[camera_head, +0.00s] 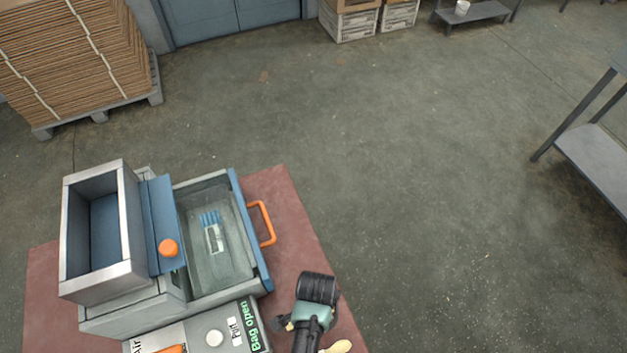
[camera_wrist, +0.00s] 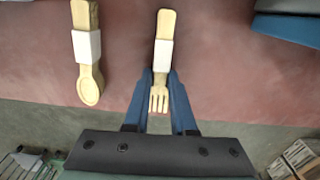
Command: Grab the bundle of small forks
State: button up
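A pale wooden fork piece with a white band (camera_wrist: 164,54), seemingly the bundle of small forks, is in the wrist view, with its tines toward my palm. How many forks it holds cannot be told. My gripper (camera_wrist: 161,76) points toward it, its two blue fingers apart on either side of the tines, the tips near the lower edge of the band. I see no clear grip on it. In the head view my gripper's fingers are hidden behind the wrist.
A banded wooden spoon (camera_wrist: 90,82) lies to the left on the red table (camera_wrist: 235,85). In the head view a machine with an orange-handled drawer (camera_head: 263,223) and an open hopper (camera_head: 95,285) stands left of my arm. A cardboard stack (camera_head: 75,50) stands beyond on the floor.

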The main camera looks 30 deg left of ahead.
grip_shut()
jog(key=shift+r, duration=0.15)
